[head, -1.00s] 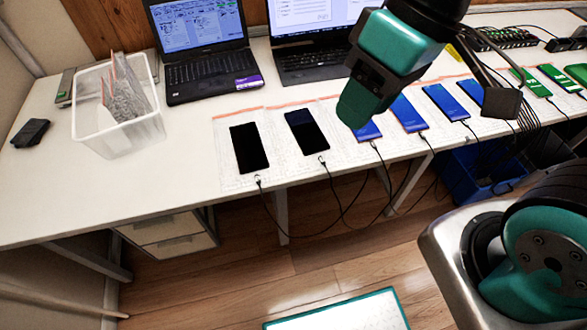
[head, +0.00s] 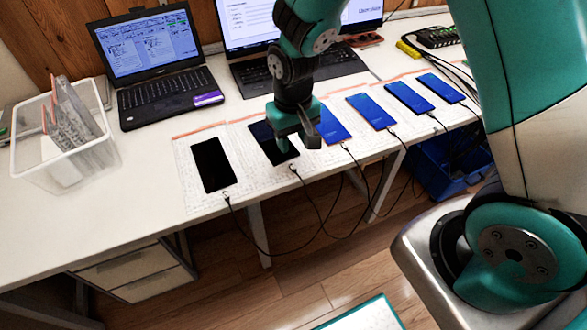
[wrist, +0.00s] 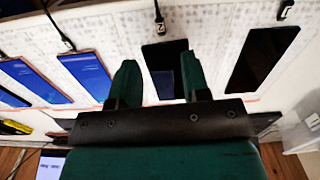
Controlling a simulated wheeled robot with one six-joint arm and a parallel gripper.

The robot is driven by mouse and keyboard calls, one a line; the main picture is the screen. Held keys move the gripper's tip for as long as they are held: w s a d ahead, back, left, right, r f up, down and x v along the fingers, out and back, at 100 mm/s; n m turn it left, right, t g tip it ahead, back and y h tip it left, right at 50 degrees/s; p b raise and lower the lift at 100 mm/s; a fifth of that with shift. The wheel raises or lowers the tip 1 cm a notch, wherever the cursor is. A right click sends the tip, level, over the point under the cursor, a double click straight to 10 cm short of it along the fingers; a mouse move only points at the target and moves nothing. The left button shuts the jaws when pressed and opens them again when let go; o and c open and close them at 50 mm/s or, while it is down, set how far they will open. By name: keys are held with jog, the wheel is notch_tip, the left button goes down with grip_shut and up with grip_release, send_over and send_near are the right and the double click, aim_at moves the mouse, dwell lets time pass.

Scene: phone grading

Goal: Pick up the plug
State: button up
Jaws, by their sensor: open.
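Small black plugs on cables lie at the near ends of the phones. One plug (head: 293,169) is by the dark phone (head: 262,137) under my gripper (head: 298,141). In the wrist view this plug (wrist: 160,22) lies past the end of that dark phone (wrist: 160,55), with a small gap between them. My gripper (wrist: 158,76) is open and empty, its two green fingers on either side of the phone in that view. Another plug (head: 228,198) is by the leftmost black phone (head: 212,164). Further plugs (head: 345,146) lie by the blue phones.
Several blue phones (head: 370,111) lie to the right on the white table (head: 120,215). Two laptops (head: 165,92) stand behind. A clear bin (head: 50,175) with packets is at left. Cables hang over the front edge. The table front left is clear.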

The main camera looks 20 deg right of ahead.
aim_at(294, 168)
notch_tip(294, 168, down, 8)
jog(key=shift+s+f, duration=0.1)
dwell(0.4)
jog(key=shift+f, duration=0.15)
dwell(0.4)
grip_shut()
